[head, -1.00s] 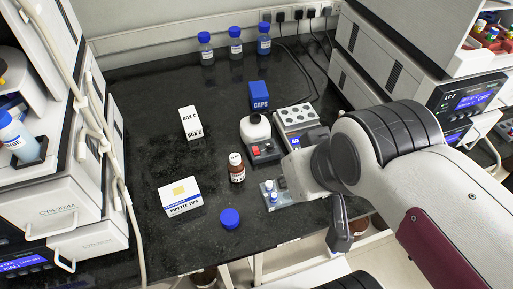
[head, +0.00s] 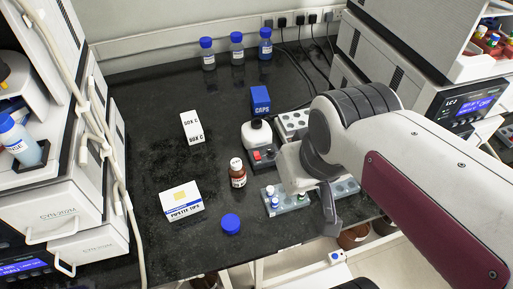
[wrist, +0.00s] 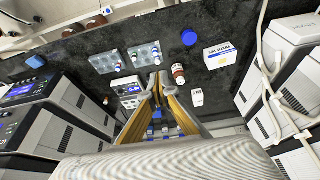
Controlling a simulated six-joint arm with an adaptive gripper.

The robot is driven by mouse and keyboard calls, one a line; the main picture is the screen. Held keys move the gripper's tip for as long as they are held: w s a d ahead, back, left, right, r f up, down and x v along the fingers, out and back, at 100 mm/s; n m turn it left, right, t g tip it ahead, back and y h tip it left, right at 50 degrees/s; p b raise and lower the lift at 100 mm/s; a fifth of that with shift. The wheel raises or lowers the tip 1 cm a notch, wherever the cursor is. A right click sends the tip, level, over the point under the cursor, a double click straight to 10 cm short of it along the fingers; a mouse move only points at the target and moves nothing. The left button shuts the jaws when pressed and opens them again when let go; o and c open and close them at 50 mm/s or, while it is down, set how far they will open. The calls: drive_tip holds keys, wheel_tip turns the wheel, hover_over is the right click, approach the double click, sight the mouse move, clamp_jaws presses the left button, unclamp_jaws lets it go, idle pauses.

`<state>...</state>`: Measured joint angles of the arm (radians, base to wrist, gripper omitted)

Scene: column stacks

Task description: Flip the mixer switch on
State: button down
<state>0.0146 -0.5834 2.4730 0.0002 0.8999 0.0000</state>
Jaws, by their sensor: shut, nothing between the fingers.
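The mixer cannot be made out there and seems hidden behind the fingers.
A brown bottle (head: 238,177) stands just in front of the mixer. A vial rack (head: 286,203) lies near the front edge, a blue caps box (head: 260,100) behind the mixer. The bench left of the mixer has free room.

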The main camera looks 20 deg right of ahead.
drive_tip(key=shift+w+f+g, duration=0.6)
drive_tip(key=shift+w+f, duration=0.25)
drive_tip(key=shift+w, duration=0.85)
hover_over(256, 152)
drive_tip(key=s, duration=0.4)
drive_tip(key=s+x, duration=0.2)
drive_tip(key=x, duration=0.7)
drive_tip(key=shift+f, duration=0.55)
drive_tip(key=shift+f, duration=0.2)
drive_tip(key=x, duration=1.3)
drive_tip(key=shift+s+f, duration=0.1)
drive_tip(key=shift+s, duration=0.05)
drive_tip(key=shift+f, duration=0.25)
